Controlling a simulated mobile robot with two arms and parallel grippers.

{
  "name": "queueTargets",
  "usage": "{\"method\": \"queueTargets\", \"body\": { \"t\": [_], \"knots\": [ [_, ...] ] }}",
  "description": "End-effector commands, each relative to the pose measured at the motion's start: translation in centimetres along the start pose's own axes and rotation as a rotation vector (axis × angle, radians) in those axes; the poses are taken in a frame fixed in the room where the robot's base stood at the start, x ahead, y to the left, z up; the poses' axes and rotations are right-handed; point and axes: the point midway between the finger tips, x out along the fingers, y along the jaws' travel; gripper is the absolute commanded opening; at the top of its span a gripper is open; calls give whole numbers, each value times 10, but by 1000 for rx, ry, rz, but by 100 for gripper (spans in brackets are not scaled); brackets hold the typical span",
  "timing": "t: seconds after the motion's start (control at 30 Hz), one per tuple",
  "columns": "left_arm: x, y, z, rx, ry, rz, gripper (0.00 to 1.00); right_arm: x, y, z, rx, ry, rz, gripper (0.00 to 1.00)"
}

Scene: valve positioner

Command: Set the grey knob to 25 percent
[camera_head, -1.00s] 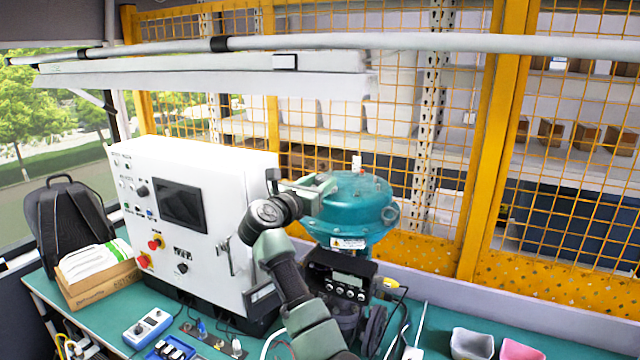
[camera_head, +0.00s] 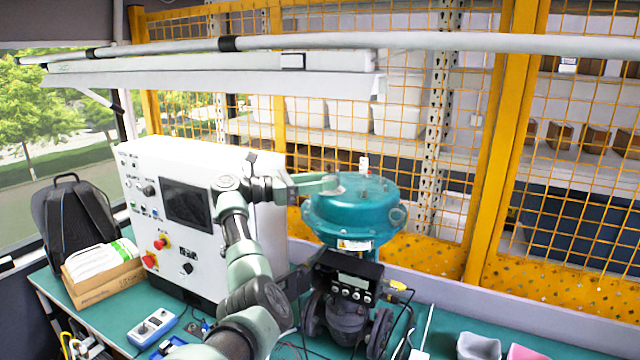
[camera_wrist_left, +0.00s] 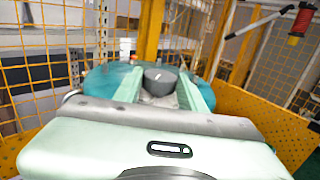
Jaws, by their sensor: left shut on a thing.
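The grey knob (camera_wrist_left: 160,79) is a short dark grey cylinder on top of the teal actuator housing (camera_head: 352,215), seen in the left wrist view. My left gripper (camera_wrist_left: 160,93) has its two pale green fingers on either side of the knob and is shut on it. In the head view my left gripper (camera_head: 328,184) reaches in from the left over the top of the housing, and its fingers hide the knob there. I cannot read any scale or percentage marking. My right gripper is in neither view.
A white control cabinet (camera_head: 160,225) stands left of the housing. A black positioner box with a small display (camera_head: 350,279) sits below the housing. A yellow mesh fence (camera_head: 440,170) is behind. Grey (camera_head: 478,346) and pink (camera_head: 524,352) bins stand at the front right.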

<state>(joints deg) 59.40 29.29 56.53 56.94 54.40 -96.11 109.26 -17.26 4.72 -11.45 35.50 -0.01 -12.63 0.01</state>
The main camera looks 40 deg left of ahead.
Motion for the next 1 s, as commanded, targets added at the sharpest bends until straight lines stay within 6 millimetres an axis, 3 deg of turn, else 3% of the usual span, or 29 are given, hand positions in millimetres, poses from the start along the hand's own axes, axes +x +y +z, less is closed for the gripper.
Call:
{"method": "queueTargets", "body": {
  "t": [0.67, 0.7, 0.73, 1.0],
  "knots": [
    [5, -3, -8, -7, 14, -59, 0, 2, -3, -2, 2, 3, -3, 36],
    [5, -3, -8, -7, 14, -59, 51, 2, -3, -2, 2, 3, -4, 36],
    [5, -3, -7, -7, 13, -59, 60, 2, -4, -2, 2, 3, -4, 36],
    [3, -1, -4, -4, 7, -52, 62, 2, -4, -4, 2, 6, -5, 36]
  ]
}}
